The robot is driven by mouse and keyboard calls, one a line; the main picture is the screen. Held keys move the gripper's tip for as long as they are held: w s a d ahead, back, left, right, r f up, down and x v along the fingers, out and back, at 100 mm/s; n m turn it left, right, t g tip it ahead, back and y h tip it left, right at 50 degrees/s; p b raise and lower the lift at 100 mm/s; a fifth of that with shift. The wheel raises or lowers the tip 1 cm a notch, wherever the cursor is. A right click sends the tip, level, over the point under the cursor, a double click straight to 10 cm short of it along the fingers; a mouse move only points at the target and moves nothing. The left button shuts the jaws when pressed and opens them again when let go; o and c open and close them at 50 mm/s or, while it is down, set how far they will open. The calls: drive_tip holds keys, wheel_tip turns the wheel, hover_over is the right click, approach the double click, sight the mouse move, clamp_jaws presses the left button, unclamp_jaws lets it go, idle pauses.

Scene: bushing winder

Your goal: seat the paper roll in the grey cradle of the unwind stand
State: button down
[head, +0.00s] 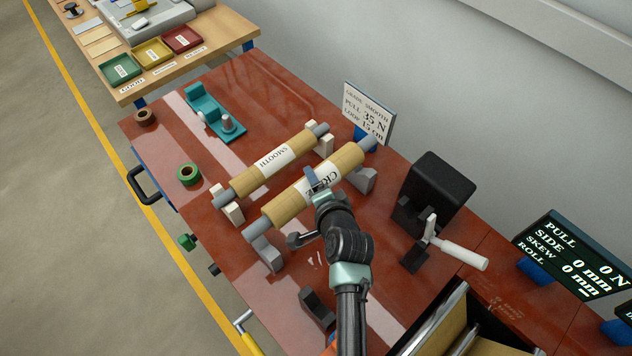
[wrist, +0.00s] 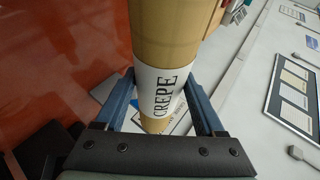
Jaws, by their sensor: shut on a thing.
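The paper roll labelled CREPE (head: 291,203) is tan with a white label band and grey shaft ends. My gripper (head: 318,182) is shut on it around the label; in the wrist view the blue fingers (wrist: 160,100) lie on both sides of the roll (wrist: 174,30). The grey cradle has a near post (head: 268,254) and a far post (head: 363,180). The roll lies along the line of these posts, with its near shaft end close to the near post. Its far end appears above the far post. I cannot tell whether either end touches.
A second roll labelled SMOOTH (head: 270,163) rests on white posts (head: 231,207) just left, parallel. A sign (head: 366,113) stands behind the far end. A black crank unit (head: 437,192) stands right. A teal fixture (head: 212,112) and green tape (head: 188,174) sit at left.

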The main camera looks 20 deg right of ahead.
drive_tip(key=shift+r, duration=0.2)
drive_tip(key=shift+w+f+b, duration=0.1)
drive_tip(key=shift+f+b, duration=3.3)
drive_tip(key=shift+f, duration=0.75)
drive_tip(key=shift+f+b, duration=0.3)
drive_tip(key=shift+f, duration=0.1)
unclamp_jaws()
drive_tip(key=shift+f, duration=0.2)
drive_tip(key=v, duration=1.3)
drive_tip(key=shift+r+b, duration=0.2)
drive_tip(key=shift+b, duration=0.15)
